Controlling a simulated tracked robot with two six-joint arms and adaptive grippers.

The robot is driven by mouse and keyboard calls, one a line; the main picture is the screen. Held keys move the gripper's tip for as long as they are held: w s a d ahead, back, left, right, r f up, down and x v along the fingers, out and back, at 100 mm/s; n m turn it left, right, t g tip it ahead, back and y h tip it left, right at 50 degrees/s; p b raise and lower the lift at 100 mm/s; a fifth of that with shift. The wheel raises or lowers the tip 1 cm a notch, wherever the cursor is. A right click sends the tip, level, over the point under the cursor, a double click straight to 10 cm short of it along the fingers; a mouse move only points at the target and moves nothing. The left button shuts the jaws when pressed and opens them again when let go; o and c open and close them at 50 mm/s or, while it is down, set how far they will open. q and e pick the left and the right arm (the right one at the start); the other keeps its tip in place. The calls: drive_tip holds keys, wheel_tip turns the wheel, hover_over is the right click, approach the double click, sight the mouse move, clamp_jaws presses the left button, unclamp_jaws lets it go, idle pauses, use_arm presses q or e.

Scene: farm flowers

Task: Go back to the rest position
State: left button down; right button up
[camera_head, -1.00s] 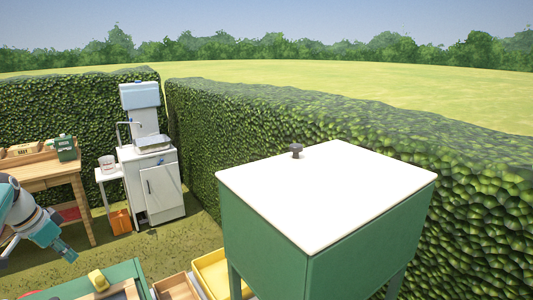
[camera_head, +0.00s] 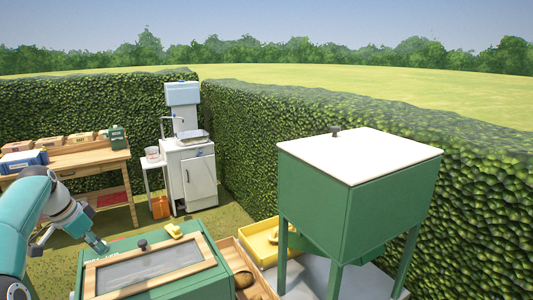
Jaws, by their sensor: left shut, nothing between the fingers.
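My left gripper (camera_head: 99,244) comes in from the left on a teal and grey arm. It is shut and empty, pointing down and right. It shows just left of and above the green box (camera_head: 205,250) with a wood-framed window in its lid; I cannot tell whether they touch. My right gripper is not in view.
A green cabinet on legs with a white top (camera_head: 360,155) stands at the right. A yellow tray (camera_head: 262,257) lies between it and the box. A wooden workbench (camera_head: 98,156) and a white sink cabinet (camera_head: 190,180) stand before the hedge (camera_head: 240,130).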

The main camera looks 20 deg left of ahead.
use_arm(q)
drive_tip(key=w+d+f+m+g+h, duration=0.1)
drive_tip(key=w+d+f, duration=0.1)
drive_tip(key=d+f, duration=0.2)
drive_tip(key=w+d+f+m+g+h, duration=0.1)
drive_tip(key=w+d+f, duration=0.2)
drive_tip(key=d+f, duration=0.2)
drive_tip(key=w+d+f+m+g+h, duration=0.1)
drive_tip(key=w+d+f, duration=0.2)
drive_tip(key=d, duration=0.6)
wheel_tip(320, 180, down, 2)
drive_tip(key=shift+d+f+h, duration=0.1)
drive_tip(key=shift+d+h, duration=0.05)
drive_tip(key=shift+h, duration=0.15)
drive_tip(key=s+d+f+g, duration=0.2)
drive_tip(key=s+d+f, duration=0.3)
drive_tip(key=d+f, duration=0.6)
drive_tip(key=s+d+f+g, duration=0.2)
drive_tip(key=s+d+f, duration=0.2)
drive_tip(key=d+f, duration=0.6)
drive_tip(key=s+d+f+n+t, duration=0.3)
drive_tip(key=s+d+n, duration=0.4)
drive_tip(key=s, duration=0.5)
drive_tip(key=d+f, duration=0.1)
drive_tip(key=d, duration=0.1)
drive_tip(key=shift+d+f, duration=0.2)
drive_tip(key=shift+d, duration=0.2)
drive_tip(key=shift+s, duration=0.15)
